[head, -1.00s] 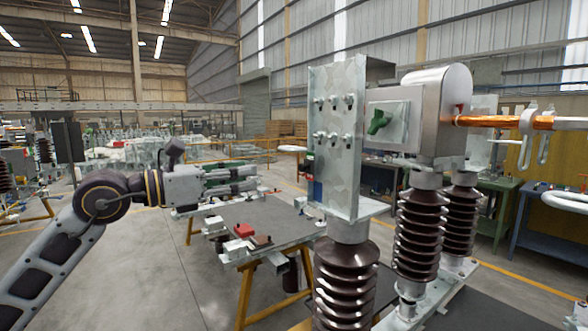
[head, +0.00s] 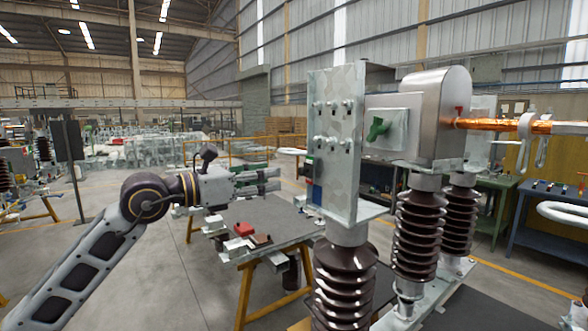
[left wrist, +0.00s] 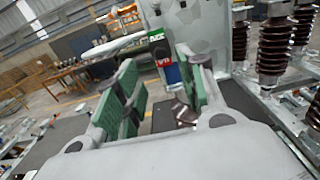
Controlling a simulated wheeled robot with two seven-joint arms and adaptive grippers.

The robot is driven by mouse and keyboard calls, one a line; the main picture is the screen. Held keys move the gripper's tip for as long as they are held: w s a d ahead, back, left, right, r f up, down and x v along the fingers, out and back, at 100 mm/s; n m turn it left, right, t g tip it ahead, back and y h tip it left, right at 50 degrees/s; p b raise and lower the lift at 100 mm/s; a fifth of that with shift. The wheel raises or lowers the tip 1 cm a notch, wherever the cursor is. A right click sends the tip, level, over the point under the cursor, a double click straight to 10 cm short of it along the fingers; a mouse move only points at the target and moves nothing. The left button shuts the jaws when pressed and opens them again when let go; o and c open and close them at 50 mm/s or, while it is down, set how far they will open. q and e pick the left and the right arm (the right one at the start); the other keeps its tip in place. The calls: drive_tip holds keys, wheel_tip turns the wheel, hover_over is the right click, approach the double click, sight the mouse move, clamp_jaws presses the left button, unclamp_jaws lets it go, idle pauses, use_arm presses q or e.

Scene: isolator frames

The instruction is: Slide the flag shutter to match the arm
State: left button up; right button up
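A small flag plate with a green label (left wrist: 156,36), a red label (left wrist: 163,63) and a blue panel (left wrist: 171,76) sits on the upright metal plate (head: 334,150), in the left wrist view. The lettering is blurred, and I cannot tell how the shutter stands. The copper-coloured arm (head: 498,123) runs level to the right in the head view. My left gripper (head: 272,180) is open and empty, left of the plate and apart from it. Its green-padded fingers (left wrist: 160,95) flank the flag in the left wrist view. My right gripper is out of view.
Dark ribbed insulators (head: 345,285) stand below the plate and the metal housing (head: 440,115). A green handle (head: 377,128) is on the housing's side. A yellow-legged work table (head: 262,222) with small parts stands behind my left gripper.

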sight(300, 171)
use_arm(q)
drive_tip(key=shift+p+x, duration=1.3)
drive_tip(key=shift+x, duration=2.85)
drive_tip(key=shift+c, duration=0.5)
clamp_jaws()
